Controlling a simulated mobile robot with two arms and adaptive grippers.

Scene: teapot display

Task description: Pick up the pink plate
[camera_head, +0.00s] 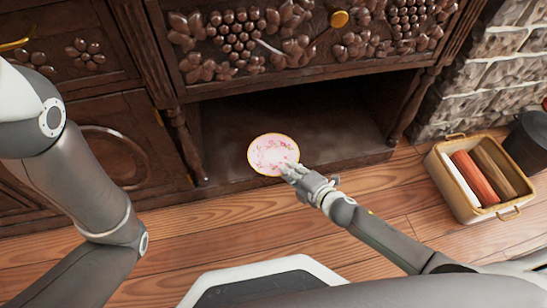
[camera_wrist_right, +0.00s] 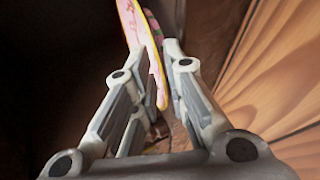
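The pink plate (camera_head: 273,154) is round with a gold rim and a floral pattern. In the head view it shows at the front of the cabinet's low open recess, its face turned towards the camera. My right gripper (camera_head: 291,171) is at its lower right edge. In the right wrist view the plate (camera_wrist_right: 143,35) shows edge-on, its rim passing between the converging fingers of my right gripper (camera_wrist_right: 155,70), which looks shut on it. Whether the plate touches the recess floor is not clear. My left arm comes in at the left; its gripper is out of view.
A carved dark wooden cabinet (camera_head: 250,75) stands over the recess, with a post at each side. A basket (camera_head: 442,172) with several rolled items stands on the wooden floor at right, near a stone wall (camera_head: 480,85) and a dark bucket (camera_head: 530,140).

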